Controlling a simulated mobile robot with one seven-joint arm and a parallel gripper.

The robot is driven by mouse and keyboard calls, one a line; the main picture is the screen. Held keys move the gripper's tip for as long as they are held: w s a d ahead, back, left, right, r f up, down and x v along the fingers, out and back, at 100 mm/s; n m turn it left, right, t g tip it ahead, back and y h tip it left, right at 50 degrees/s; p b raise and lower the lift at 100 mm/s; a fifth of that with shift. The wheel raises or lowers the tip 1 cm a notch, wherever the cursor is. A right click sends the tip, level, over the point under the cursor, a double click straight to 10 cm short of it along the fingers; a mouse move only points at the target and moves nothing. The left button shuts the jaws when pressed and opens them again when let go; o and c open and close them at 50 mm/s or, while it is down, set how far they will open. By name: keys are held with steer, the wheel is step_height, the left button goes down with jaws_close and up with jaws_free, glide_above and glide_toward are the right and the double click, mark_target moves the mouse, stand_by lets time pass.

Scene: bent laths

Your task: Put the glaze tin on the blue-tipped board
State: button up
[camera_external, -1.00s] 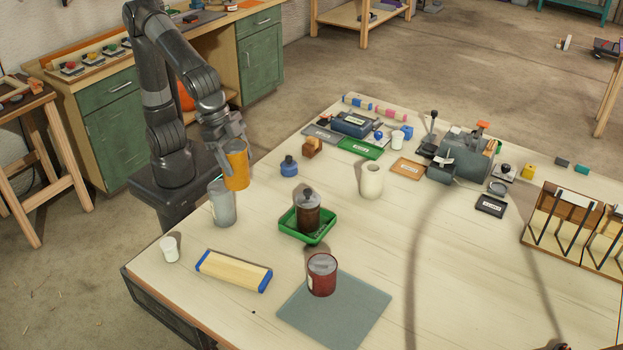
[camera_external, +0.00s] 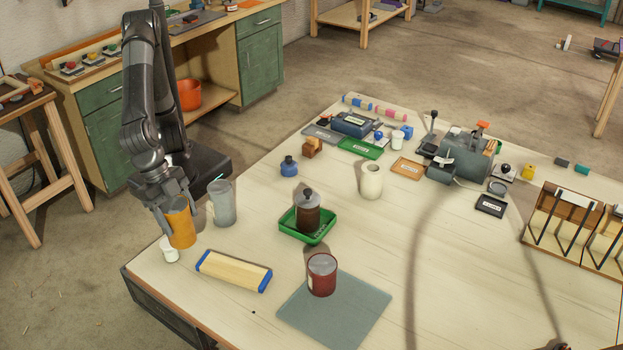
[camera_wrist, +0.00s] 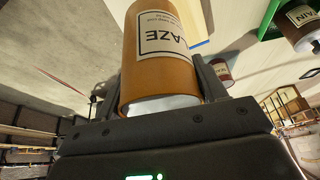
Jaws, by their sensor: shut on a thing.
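My gripper (camera_external: 172,208) is shut on the orange glaze tin (camera_external: 182,228) at the left of the table. In the wrist view the glaze tin (camera_wrist: 160,60) sits between the fingers, with its label upside down. The blue-tipped board (camera_external: 234,271) lies flat to the right of the tin and nearer the camera. It is pale wood with blue ends, and its top is bare. I cannot tell whether the tin touches the table.
A white cup (camera_external: 169,250) stands close beside the tin. A grey container (camera_external: 222,204) stands to its right. A brown jar (camera_external: 308,214) sits in a green tray (camera_external: 320,238). A red tin (camera_external: 322,275) stands on a grey mat (camera_external: 345,318).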

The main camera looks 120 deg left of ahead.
steer(key=shift+w+a+f, duration=1.1)
steer(key=shift+w+f, duration=0.4)
steer(key=shift+f, duration=0.3)
steer(key=shift+w+a+f, duration=1.15)
steer(key=shift+w+f, duration=0.4)
steer(key=shift+f, duration=0.25)
steer(key=shift+w+a+f, duration=1.1)
steer(key=shift+w+f, duration=0.4)
steer(key=shift+f, duration=0.3)
steer(key=shift+f, duration=0.1)
steer(key=o, duration=1.3)
steer(key=shift+f, duration=0.1)
steer(key=shift+c, duration=0.2)
